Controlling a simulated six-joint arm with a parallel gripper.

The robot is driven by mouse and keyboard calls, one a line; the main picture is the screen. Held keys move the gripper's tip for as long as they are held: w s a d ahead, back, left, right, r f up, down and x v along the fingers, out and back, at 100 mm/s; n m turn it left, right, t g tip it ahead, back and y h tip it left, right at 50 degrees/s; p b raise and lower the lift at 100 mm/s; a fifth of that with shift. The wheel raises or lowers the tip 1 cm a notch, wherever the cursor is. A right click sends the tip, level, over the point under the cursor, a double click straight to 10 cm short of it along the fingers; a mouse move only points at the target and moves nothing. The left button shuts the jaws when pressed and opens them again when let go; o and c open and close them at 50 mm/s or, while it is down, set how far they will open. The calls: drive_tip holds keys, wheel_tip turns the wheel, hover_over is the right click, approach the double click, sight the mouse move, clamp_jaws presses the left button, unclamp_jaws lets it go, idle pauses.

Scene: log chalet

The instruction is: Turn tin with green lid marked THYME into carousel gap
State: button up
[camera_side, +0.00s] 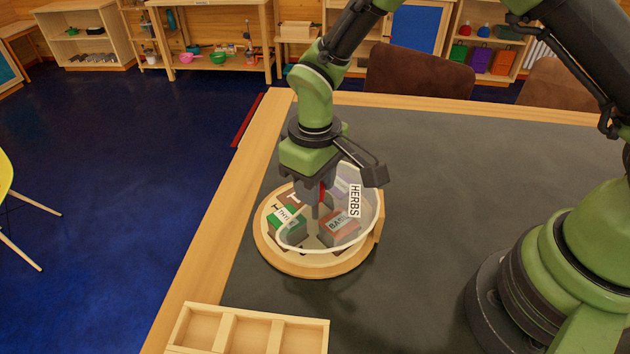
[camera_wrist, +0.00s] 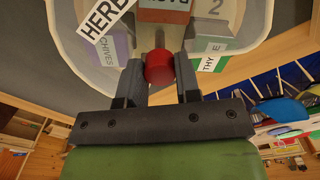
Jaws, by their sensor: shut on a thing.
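A round wooden carousel (camera_side: 277,262) stands on the dark table top. A clear cover (camera_side: 375,215) marked HERBS curves around its right and front side. The tin with green lid marked THYME (camera_side: 284,222) sits on the carousel's left; in the wrist view it is at right (camera_wrist: 210,60). A red-lidded tin, apparently BASIL (camera_side: 340,228), sits front right behind the clear cover. My gripper (camera_wrist: 160,72) points down over the carousel's middle, shut on a red knob (camera_wrist: 159,68). The knob is mostly hidden in the side view.
A wooden tray with compartments (camera_side: 248,312) lies at the table's front left edge, its visible compartments empty. The table right of the carousel (camera_side: 440,190) is clear. Brown chairs (camera_side: 418,75) stand behind the table, and shelves line the back wall.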

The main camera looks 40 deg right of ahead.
drive_tip(key=m, duration=0.4)
drive_tip(key=shift+m, duration=0.3)
drive_tip(key=m, duration=0.4)
drive_tip(key=shift+m, duration=0.4)
drive_tip(key=o, duration=0.9)
wheel_tip(320, 180, up, 10)
drive_tip(key=shift+r, duration=0.1)
